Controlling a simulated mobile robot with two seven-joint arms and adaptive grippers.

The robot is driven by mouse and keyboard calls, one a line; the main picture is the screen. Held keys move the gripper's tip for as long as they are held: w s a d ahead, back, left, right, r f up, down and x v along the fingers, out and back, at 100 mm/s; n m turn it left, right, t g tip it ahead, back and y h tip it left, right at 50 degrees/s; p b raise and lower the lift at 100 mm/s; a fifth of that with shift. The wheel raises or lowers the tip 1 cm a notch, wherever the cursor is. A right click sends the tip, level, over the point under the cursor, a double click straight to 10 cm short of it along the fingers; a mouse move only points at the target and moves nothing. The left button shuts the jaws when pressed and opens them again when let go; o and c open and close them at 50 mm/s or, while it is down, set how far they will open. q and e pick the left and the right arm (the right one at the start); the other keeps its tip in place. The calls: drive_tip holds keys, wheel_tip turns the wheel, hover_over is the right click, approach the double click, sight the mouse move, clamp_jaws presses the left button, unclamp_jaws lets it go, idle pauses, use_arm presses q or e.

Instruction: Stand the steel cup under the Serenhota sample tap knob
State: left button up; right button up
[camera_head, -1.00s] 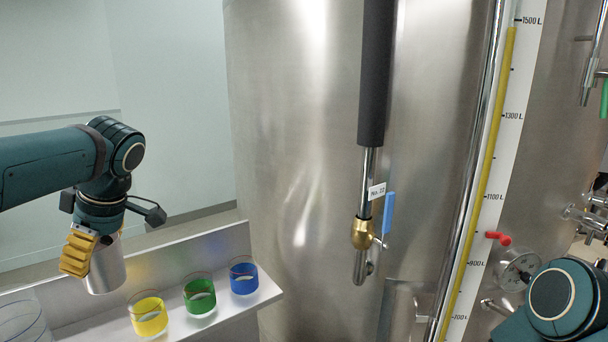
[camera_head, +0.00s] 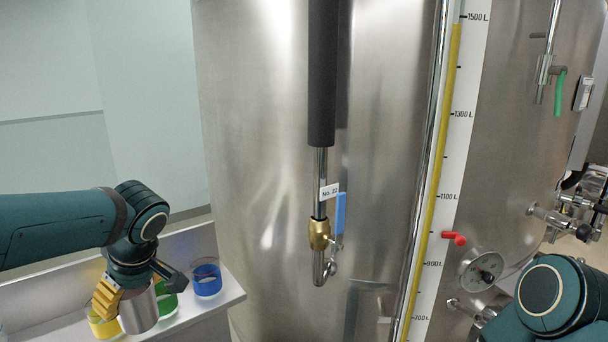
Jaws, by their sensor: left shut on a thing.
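My left gripper (camera_head: 118,298), with yellow finger pads, is shut on the steel cup (camera_head: 139,311) at the lower left. The cup is roughly upright, in front of the shelf and partly covering the yellow and green glasses in the picture. A sample tap (camera_head: 319,234) with a brass body, a blue lever (camera_head: 340,213) and a steel spout hangs on the vat, up and right of the cup. Its small white tag seems to read "No. 22"; I cannot read the name Serenhota. My right arm shows at the lower right, but its gripper is not in view.
A shelf (camera_head: 222,296) holds a yellow glass (camera_head: 101,328), a green glass (camera_head: 166,299) and a blue glass (camera_head: 207,280). A level scale, a red lever (camera_head: 454,238) and a gauge (camera_head: 480,271) are right of the tap. A green-handled tap (camera_head: 560,92) is farther right.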

use_arm(q)
drive_tip(key=w+d+f+m+t+h, duration=0.2)
drive_tip(key=d+f+m, duration=0.55)
drive_tip(key=f, duration=0.35)
drive_tip(key=w+d+f+m+t+h, duration=0.1)
drive_tip(key=d+f+m+h, duration=0.1)
drive_tip(key=d+f+m, duration=0.75)
wheel_tip(320, 180, down, 12)
drive_tip(key=a+n+b, duration=0.2)
drive_tip(key=n+b, duration=0.1)
drive_tip(key=b, duration=0.8)
drive_tip(key=shift+w, duration=0.2)
use_arm(e)
wheel_tip(320, 180, down, 12)
drive_tip(key=shift+s, duration=0.25)
